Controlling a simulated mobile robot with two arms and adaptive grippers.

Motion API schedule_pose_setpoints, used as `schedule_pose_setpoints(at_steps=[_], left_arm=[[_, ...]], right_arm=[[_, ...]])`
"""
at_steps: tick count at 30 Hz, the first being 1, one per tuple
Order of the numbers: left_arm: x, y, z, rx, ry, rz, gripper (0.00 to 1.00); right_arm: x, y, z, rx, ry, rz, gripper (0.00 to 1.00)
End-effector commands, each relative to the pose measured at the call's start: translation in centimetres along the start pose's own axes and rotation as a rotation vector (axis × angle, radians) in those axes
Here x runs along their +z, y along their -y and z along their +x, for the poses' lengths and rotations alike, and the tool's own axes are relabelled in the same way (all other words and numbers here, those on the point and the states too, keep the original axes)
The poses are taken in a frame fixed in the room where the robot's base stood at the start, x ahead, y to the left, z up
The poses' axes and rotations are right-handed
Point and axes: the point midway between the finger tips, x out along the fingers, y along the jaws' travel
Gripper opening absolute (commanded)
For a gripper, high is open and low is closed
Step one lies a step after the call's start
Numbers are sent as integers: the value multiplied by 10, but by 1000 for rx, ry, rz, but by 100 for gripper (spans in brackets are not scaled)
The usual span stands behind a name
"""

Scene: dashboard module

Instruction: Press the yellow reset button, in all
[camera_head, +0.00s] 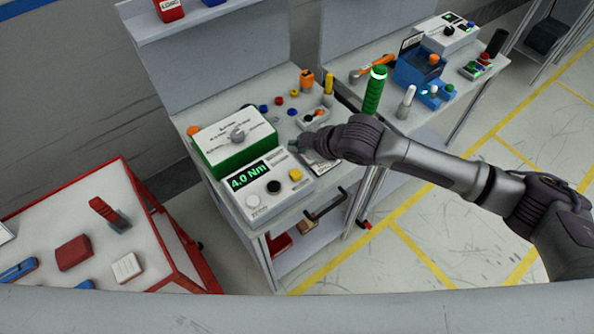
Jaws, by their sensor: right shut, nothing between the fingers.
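The yellow button (295,174) sits on the sloped top of a light grey control box (262,189) with a green "4.0 Nm" display (250,175). My right arm comes in from the right, and my right gripper (296,147) is shut and empty. In the picture its fingertips appear just above the yellow button, apart from it; their height over the box is hard to tell. My left gripper is not in view.
A green-sided box with a white top and grey knob (237,136) stands behind the control box. Several small coloured parts lie at the back of the bench. A red cart (150,259) stands at left, and a second bench (401,125) with blue fixtures at right.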

Motion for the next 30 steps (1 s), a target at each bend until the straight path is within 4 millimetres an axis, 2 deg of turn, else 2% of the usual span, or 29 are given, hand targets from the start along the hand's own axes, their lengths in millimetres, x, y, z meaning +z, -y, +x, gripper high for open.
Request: schedule_pose_setpoints(at_steps=[11,17,26,30], left_arm=[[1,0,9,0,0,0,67],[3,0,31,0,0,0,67],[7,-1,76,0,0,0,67],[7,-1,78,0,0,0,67]], right_arm=[[4,4,6,1,-1,1,0],[14,15,21,1,-1,0,0],[35,36,49,1,-1,1,0],[41,41,57,1,-1,2,0]])
